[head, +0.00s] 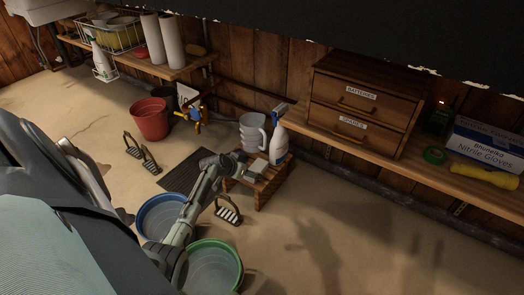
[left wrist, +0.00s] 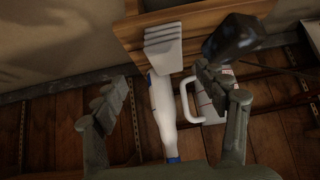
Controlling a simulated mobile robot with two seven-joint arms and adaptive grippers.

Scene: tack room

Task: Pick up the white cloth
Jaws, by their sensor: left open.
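The white cloth (head: 257,167) lies folded on a small wooden stool (head: 268,188), close to a white spray bottle (head: 278,148). In the left wrist view the cloth (left wrist: 163,48) appears as a pale ridged block at the edge of the wooden top. My left gripper (head: 236,160) is just left of the cloth in the head view. In the left wrist view the open, empty fingers (left wrist: 162,88) are spread to either side, with the cloth beyond the gap between them. My right gripper is not in view.
A grey jug (head: 252,132) stands behind the stool. A dark object (left wrist: 235,38) is near my right-hand finger in the wrist view; I cannot tell what it is. Blue (head: 160,214) and green-rimmed (head: 213,268) buckets stand under my arm.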

